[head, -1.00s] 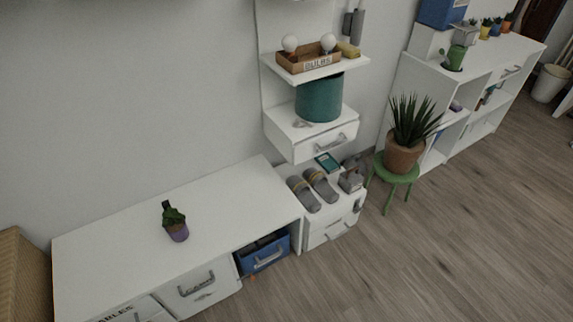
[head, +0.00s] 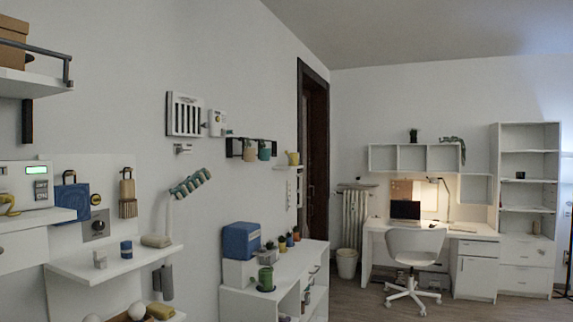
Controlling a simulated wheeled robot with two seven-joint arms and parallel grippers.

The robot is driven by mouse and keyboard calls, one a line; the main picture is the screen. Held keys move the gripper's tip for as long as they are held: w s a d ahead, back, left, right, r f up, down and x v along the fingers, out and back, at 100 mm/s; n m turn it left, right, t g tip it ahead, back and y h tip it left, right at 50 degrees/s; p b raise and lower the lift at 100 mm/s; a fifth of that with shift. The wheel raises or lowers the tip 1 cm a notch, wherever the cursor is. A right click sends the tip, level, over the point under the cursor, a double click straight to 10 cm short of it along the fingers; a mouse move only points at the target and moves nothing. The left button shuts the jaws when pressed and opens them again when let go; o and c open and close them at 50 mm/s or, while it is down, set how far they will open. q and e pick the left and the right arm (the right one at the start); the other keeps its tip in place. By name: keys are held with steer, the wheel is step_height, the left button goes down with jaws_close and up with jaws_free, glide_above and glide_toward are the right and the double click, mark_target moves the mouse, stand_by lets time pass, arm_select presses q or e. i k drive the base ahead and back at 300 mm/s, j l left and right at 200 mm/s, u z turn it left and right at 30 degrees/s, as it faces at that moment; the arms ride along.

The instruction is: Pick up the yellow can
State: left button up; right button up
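A small yellow object, possibly the yellow can (head: 292,158), stands on a small white wall shelf left of the dark doorway. It is far off and small, so its exact shape is hard to tell. Neither of my grippers is in the head view, so how far they are from it does not show.
Below it a white shelf unit (head: 255,300) carries a blue box (head: 240,241), a green watering can (head: 265,279) and small pots. Wall shelves with many items fill the left. A white chair (head: 414,250) stands by a desk (head: 475,238). Some floor shows before the desk.

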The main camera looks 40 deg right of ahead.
mark_target(292, 159)
steer(key=u, duration=1.05)
steer(key=i+z, duration=0.1)
steer(key=z, duration=2.15)
steer(key=i+l+z, duration=0.25)
steer(key=i, duration=0.15)
steer(key=i+l+z, duration=0.1)
steer(key=i+z, duration=0.15)
steer(key=i, duration=0.15)
steer(key=i+z, duration=0.25)
steer(key=i, duration=1.4)
steer(key=i+u, duration=0.15)
steer(key=i, duration=0.7)
steer(key=i+l+u, duration=0.1)
steer(key=i, duration=0.75)
steer(key=l, duration=0.1)
